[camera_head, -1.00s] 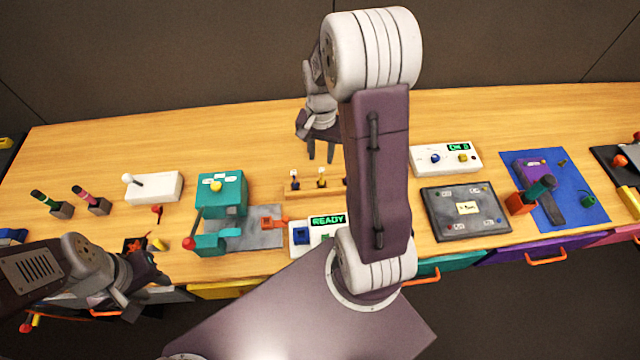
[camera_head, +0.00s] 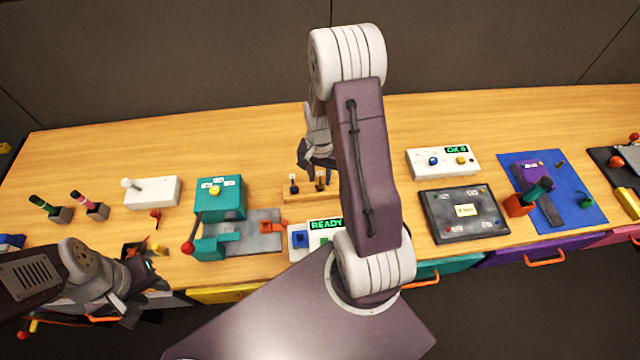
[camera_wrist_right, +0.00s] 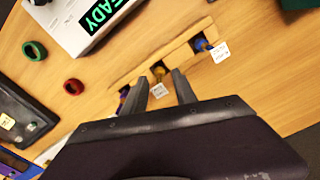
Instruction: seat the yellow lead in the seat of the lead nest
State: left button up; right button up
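The yellow lead (camera_wrist_right: 159,71), with a white tag, stands in a wooden rack (camera_wrist_right: 188,39) in the right wrist view. A blue lead (camera_wrist_right: 202,44) stands in the same rack to its right, and a purple one (camera_wrist_right: 124,92) to its left. My right gripper (camera_wrist_right: 160,77) is open, its two fingers apart on either side of the yellow lead; contact cannot be told. The rack (camera_head: 297,197) also shows in the head view, below my right gripper (camera_head: 318,163). My left gripper (camera_head: 148,278) is low at the left, its opening unclear. I cannot tell which fixture is the lead nest.
A white box (camera_head: 312,252) with a READY display stands in front of the rack, partly behind my right arm. A teal fixture (camera_head: 220,197) is to the left, a dark panel (camera_head: 440,228) to the right. Green (camera_wrist_right: 35,50) and red (camera_wrist_right: 74,86) rings lie near the rack. The table behind is clear.

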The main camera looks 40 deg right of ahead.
grip_shut()
jog(key=shift+r, duration=0.2)
notch_tip(320, 180, up, 4)
jog(key=shift+f, duration=0.1)
jog(key=s+d+r, duration=0.4)
jog(key=s+r, duration=0.3)
jog(key=s, duration=0.4)
